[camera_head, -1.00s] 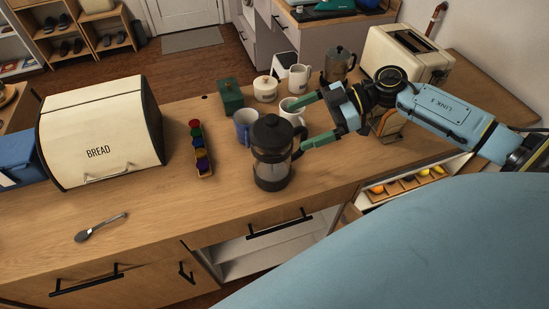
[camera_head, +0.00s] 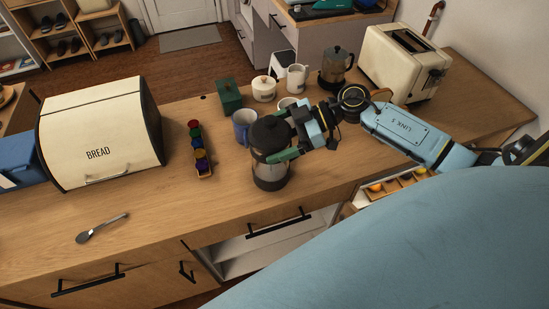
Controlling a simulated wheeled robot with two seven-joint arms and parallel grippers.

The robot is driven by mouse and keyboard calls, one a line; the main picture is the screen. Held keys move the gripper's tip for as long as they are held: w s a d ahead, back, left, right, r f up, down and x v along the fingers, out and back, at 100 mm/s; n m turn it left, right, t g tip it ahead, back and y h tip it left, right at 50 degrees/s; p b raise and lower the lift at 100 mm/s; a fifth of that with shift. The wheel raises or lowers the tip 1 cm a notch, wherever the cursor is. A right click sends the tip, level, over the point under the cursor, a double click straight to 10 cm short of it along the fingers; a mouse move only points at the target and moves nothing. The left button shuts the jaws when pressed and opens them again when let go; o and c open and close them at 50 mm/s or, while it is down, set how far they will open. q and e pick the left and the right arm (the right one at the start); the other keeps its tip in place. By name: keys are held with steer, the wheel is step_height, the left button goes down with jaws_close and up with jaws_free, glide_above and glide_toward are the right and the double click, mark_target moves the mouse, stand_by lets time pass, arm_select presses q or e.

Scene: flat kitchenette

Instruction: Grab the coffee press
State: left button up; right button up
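The coffee press (camera_head: 271,176) stands upright on the wooden counter, with a black lid, a glass body and a dark base. My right gripper (camera_head: 283,138) reaches in from the right at the height of the press's upper part. Its green fingers are apart, one at the back by the lid and one across the front right of the body. The press's handle is hidden behind the gripper. I cannot tell whether the fingers touch the press. My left gripper is not in view.
A blue mug (camera_head: 244,126) stands close behind the press, and a white mug (camera_head: 287,103) is partly hidden by my gripper. A toaster (camera_head: 398,65) and a moka pot (camera_head: 335,68) stand behind my arm.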

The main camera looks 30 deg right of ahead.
steer(key=c, duration=1.7)
steer(key=shift+r, duration=0.15)
